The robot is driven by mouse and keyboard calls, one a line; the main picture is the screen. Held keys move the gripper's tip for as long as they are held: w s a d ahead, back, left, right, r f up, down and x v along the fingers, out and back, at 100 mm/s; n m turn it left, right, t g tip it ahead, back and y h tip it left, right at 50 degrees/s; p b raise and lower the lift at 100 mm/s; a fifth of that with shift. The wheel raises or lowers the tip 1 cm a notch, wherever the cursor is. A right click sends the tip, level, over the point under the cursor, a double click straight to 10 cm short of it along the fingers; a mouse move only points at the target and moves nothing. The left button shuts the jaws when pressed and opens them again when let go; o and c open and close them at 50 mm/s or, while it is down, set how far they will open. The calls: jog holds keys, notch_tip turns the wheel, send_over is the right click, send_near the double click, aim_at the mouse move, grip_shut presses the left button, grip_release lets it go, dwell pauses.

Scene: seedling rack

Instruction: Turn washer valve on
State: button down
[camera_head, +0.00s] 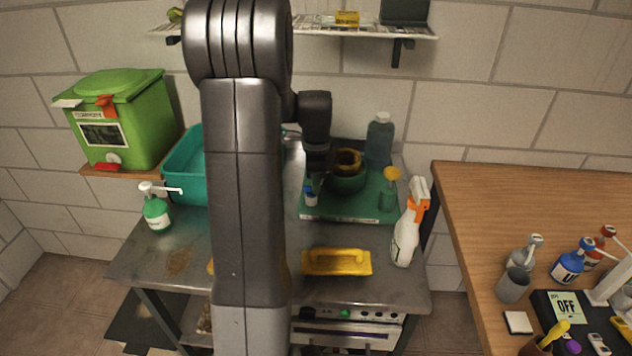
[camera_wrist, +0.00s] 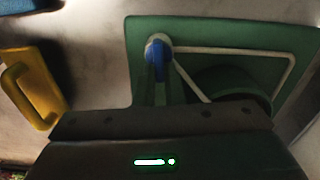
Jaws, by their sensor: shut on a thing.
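A small blue and white fitting (camera_head: 310,196), which looks like the washer valve, stands at the left of a green tray (camera_head: 340,214). In the wrist view its blue part (camera_wrist: 158,50) is straight ahead of my gripper, with a narrow green piece below it. My gripper (camera_head: 318,172) reaches down over the tray, close behind this fitting. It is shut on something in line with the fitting. The fingertips and their contact are hidden by my gripper's own body.
A dark green pot (camera_head: 347,184) with a yellow ring stands just right of my gripper. A dark bottle (camera_head: 379,140) is behind it. A teal bin (camera_head: 183,172) is left.

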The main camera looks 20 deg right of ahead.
jog(key=n, duration=0.4)
jog(key=shift+w, duration=0.25)
jog(key=n, duration=0.3)
jog(key=n+p, duration=0.1)
jog(key=n, duration=0.1)
jog(key=shift+w, duration=0.25)
jog(key=n, duration=0.4)
jog(key=shift+w+a, duration=0.15)
jog(key=shift+w, duration=0.05)
jog(key=shift+w+a+n, duration=0.1)
jog(key=shift+a+n, duration=0.05)
jog(key=shift+n, duration=1.65)
jog(key=c, duration=1.5)
grip_release()
